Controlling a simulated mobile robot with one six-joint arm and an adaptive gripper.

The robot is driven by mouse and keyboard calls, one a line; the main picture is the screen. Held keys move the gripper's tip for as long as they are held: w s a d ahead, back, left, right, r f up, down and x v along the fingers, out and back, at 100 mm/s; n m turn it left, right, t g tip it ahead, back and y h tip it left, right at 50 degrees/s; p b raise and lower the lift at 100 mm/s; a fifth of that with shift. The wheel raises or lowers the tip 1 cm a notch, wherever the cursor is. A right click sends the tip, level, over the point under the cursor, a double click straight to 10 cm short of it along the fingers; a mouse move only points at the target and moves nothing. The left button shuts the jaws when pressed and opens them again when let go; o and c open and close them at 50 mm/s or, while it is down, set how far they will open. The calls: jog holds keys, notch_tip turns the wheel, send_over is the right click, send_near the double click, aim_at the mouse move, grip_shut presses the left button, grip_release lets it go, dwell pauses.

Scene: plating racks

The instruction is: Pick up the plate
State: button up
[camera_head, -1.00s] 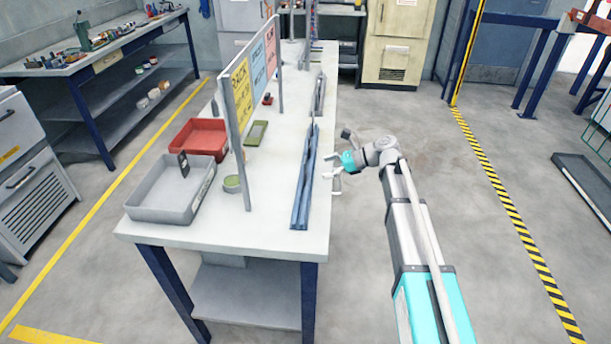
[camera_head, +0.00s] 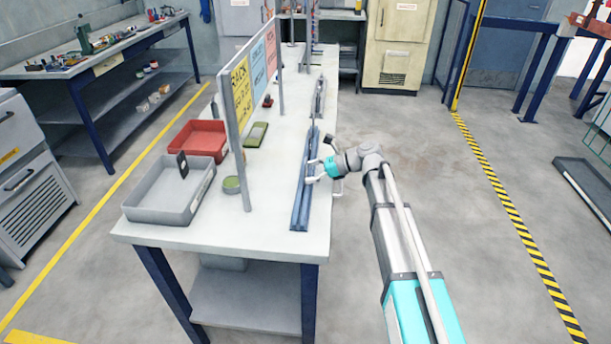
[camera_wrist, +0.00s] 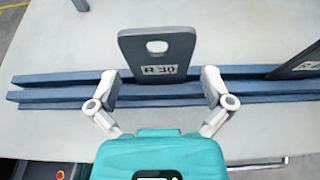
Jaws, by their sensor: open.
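A dark grey plate (camera_wrist: 157,50) with an oval hole and a white label starting with "R" stands upright in the blue slotted rack (camera_wrist: 60,88) in the wrist view. Its lower edge sits down in the rack. My gripper (camera_wrist: 160,82) is open, with one fingertip on each side of the plate's lower part, and a clear gap shows between each finger and the plate. In the head view my gripper (camera_head: 312,171) is at the right side of the blue rack (camera_head: 300,205). The plate is hard to make out there.
A second dark plate (camera_wrist: 298,64) stands in the rack at the right of the wrist view. On the table (camera_head: 270,238) are a grey tray (camera_head: 155,214), a red tray (camera_head: 205,128), a green round container (camera_head: 231,185) and a sign board (camera_head: 241,95).

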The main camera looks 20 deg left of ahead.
jog(key=shift+s+a+f, duration=0.2)
jog(key=shift+a+f, duration=0.05)
jog(key=shift+a, duration=0.4)
jog(key=c, duration=1.2)
jog(key=shift+r, duration=0.2)
jog(key=shift+r+p, duration=0.75)
jog(key=shift+p, duration=0.1)
jog(key=s+d+r+p, duration=1)
jog(key=r+p, duration=0.1)
